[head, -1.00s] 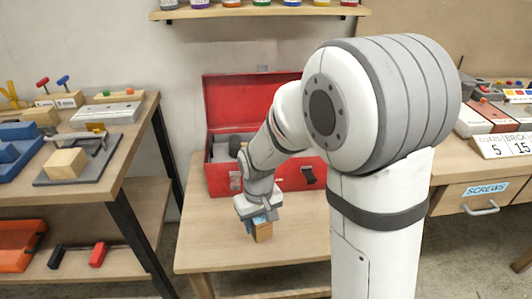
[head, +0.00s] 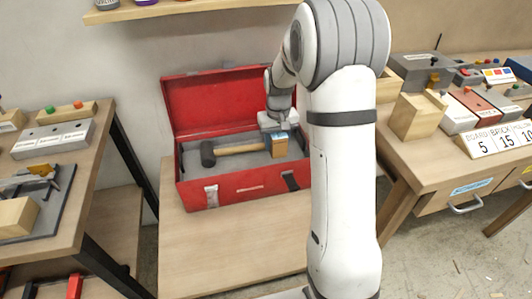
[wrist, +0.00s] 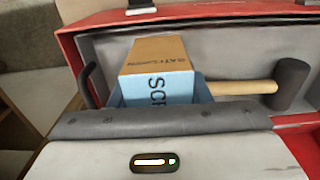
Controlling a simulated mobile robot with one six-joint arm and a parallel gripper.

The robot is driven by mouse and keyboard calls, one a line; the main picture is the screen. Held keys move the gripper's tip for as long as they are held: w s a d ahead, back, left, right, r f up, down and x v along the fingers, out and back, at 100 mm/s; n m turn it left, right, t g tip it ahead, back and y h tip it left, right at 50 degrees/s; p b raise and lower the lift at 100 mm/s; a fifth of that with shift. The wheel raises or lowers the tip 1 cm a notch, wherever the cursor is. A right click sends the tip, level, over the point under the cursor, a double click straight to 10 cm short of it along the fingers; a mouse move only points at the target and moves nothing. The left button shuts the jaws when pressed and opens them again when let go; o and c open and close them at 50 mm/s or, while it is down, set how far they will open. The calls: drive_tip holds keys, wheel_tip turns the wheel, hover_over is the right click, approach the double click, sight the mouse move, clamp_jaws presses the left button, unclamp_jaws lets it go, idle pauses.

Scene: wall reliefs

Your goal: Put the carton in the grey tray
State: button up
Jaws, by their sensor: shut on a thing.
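The carton (head: 279,148) is a small brown box with a blue band. My gripper (head: 279,136) is shut on its upper part and holds it over the right part of the grey tray (head: 232,164). In the wrist view the carton (wrist: 157,54) shows its brown face and blue band with black lettering. The tray (wrist: 225,52) is a grey-lined space inside the open red toolbox. I cannot tell whether the carton's underside touches the tray floor. The finger tips are mostly hidden by the carton.
A hammer (head: 240,149) with a dark head lies in the tray, its handle reaching toward the carton. The red toolbox (head: 245,187) has its lid raised behind. The wooden table in front is clear. Benches stand left and right.

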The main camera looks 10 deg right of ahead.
drive_tip(key=shift+f+b, duration=0.3)
drive_tip(key=shift+f, duration=2.7)
drive_tip(key=shift+f, duration=0.15)
drive_tip(key=o, duration=1.1)
